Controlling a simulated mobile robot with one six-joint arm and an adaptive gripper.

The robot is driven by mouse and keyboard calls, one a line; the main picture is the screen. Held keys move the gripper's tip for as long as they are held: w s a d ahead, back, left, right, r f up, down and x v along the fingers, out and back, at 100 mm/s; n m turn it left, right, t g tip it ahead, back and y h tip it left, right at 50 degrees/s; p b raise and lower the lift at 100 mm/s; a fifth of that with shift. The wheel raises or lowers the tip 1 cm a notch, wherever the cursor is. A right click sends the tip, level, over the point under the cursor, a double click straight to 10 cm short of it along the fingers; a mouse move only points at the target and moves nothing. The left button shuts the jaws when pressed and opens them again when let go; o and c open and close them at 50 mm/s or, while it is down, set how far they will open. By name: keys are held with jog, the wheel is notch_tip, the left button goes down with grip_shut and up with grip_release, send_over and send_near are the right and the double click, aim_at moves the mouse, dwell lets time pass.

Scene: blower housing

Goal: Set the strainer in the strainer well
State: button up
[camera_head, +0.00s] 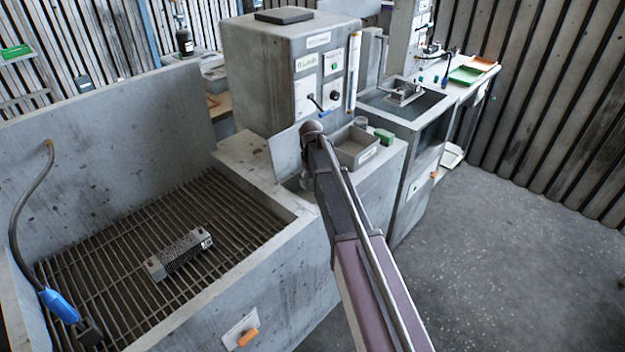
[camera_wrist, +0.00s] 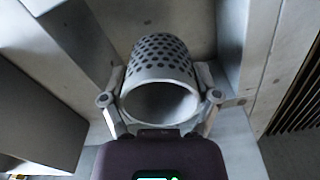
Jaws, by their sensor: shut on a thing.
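The strainer (camera_wrist: 160,62) is a grey cylinder with rows of round holes and an open, smooth-rimmed end towards the wrist camera. My gripper (camera_wrist: 160,95) is shut on it, with one finger on each side near the rim. The far end of the strainer is hidden. In the head view my arm reaches over the cabinet ledge and hides the gripper and the strainer. I cannot make out the strainer well for certain; a small part beside a raised grey plate (camera_head: 285,153) is mostly covered by my arm.
A grey control cabinet (camera_head: 265,75) stands behind my arm. A grey tray (camera_head: 358,150) and a green block (camera_head: 384,137) are on the ledge to the right. On the left, a finned block (camera_head: 178,255) lies on the grating of a wash basin (camera_head: 100,262). Concrete surfaces are close around the strainer.

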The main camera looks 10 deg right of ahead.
jog(key=shift+f+b, duration=3.2)
jog(key=shift+f, duration=0.05)
dwell(1.3)
jog(key=o, duration=1)
jog(key=shift+o, duration=0.2)
jog(key=shift+r, duration=0.1)
